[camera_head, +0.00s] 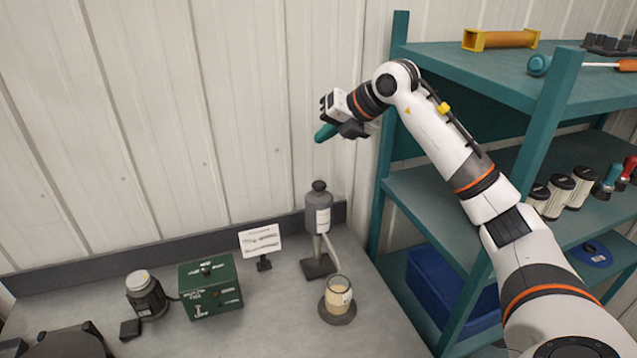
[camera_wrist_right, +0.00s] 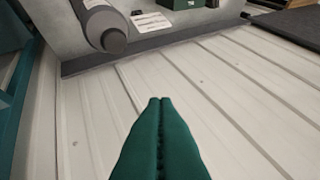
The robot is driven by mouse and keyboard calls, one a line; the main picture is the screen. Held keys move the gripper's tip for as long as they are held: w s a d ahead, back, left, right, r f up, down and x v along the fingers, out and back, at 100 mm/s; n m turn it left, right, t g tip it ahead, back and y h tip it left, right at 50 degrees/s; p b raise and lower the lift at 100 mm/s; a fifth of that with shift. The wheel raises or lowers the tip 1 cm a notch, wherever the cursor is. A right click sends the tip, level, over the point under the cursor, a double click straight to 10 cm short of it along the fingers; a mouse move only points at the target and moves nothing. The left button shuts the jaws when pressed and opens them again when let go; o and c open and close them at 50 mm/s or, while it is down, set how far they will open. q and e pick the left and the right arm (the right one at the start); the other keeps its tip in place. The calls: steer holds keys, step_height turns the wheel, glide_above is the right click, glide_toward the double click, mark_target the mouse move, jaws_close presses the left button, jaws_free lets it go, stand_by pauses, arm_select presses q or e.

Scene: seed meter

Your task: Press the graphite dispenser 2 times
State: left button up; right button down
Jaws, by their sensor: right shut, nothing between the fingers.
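The graphite dispenser (camera_head: 318,212) is a grey bottle with a dark round knob on top, held on a stand at the back of the bench. Its spout slopes down toward a glass jar (camera_head: 338,293) of pale contents on a dark round base. My right gripper (camera_head: 321,136) is shut and empty, above the dispenser and apart from it. In the right wrist view its green fingers (camera_wrist_right: 160,100) are pressed together, and the dispenser (camera_wrist_right: 101,24) lies beyond them at upper left, knob toward the camera. My left gripper is out of view.
A white sign (camera_head: 260,240), a green box (camera_head: 209,287) and a dark jar with a pale lid (camera_head: 147,294) stand left of the dispenser. A teal shelf (camera_head: 424,193) with several containers stands at right. The ribbed wall is close behind the bench.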

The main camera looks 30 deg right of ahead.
step_height(320, 180, down, 3)
steer(key=b, duration=0.6)
glide_above(319, 183)
steer(key=s, duration=0.1)
steer(key=f, duration=0.4)
steer(key=shift+d+f, duration=0.2)
steer(key=shift+d, duration=0.15)
arm_select(q)
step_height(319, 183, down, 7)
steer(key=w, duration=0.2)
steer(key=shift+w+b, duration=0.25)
steer(key=shift+b, duration=0.2)
arm_select(e)
steer(key=shift+s+f, duration=0.1)
steer(key=shift+f, duration=0.6)
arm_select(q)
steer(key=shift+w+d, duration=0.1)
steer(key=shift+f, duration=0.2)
arm_select(e)
steer(key=shift+f, duration=0.4)
